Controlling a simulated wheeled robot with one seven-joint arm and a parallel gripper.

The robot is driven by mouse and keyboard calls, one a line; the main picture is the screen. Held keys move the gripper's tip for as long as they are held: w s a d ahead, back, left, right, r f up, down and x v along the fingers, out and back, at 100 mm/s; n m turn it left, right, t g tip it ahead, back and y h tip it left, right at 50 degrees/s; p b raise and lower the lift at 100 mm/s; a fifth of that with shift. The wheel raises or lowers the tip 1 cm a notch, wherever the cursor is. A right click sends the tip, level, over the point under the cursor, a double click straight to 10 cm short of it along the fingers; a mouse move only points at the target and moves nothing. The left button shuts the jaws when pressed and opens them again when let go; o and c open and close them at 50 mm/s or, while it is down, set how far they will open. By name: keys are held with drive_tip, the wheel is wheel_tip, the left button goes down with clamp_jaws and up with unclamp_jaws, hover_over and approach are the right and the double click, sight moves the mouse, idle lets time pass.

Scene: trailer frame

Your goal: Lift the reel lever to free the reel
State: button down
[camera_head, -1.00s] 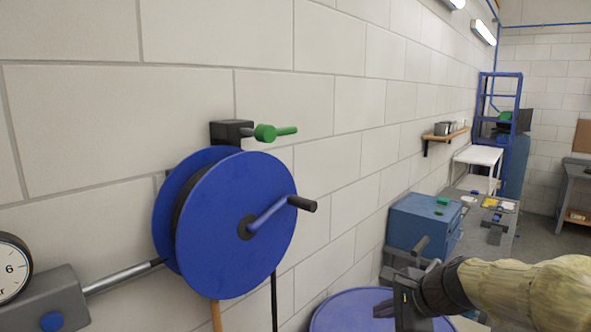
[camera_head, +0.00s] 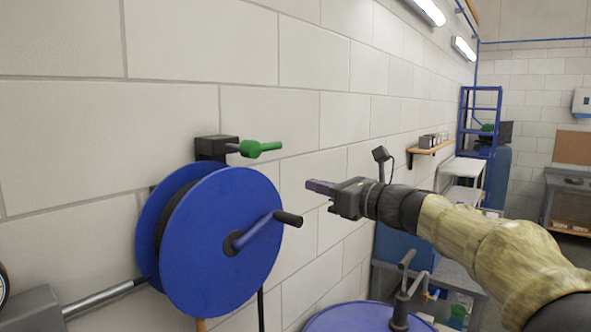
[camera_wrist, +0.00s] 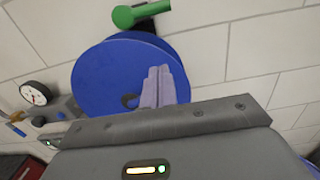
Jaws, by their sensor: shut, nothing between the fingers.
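The green reel lever (camera_head: 260,148) sticks out to the right from a black block (camera_head: 216,147) on the wall, just above the blue reel (camera_head: 222,240). The lever lies about level in the head view. It also shows at the top of the wrist view (camera_wrist: 140,13), above the reel (camera_wrist: 125,75). My gripper (camera_head: 310,185) is shut and empty. It points left toward the wall and reel, to the right of the lever and a little lower, apart from both. In the wrist view its fingers (camera_wrist: 158,75) cover part of the reel's hub and crank.
The reel's crank with black grip (camera_head: 288,219) juts out on the reel's right side. A blue drum top (camera_head: 350,320) with a pump handle stands below my arm. A wall gauge (camera_wrist: 34,94) is left of the reel. The wall between lever and gripper is clear.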

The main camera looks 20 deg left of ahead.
sight(263, 147)
drive_tip(key=p+x, duration=0.5)
drive_tip(key=x, duration=0.4)
drive_tip(key=shift+a+r, duration=0.15)
drive_tip(key=shift+a, duration=0.1)
drive_tip(key=r+p, duration=0.2)
drive_tip(key=a+r+p, duration=0.1)
drive_tip(key=shift+w+r, duration=0.25)
drive_tip(key=shift+w, duration=0.05)
drive_tip(key=shift+d, duration=0.15)
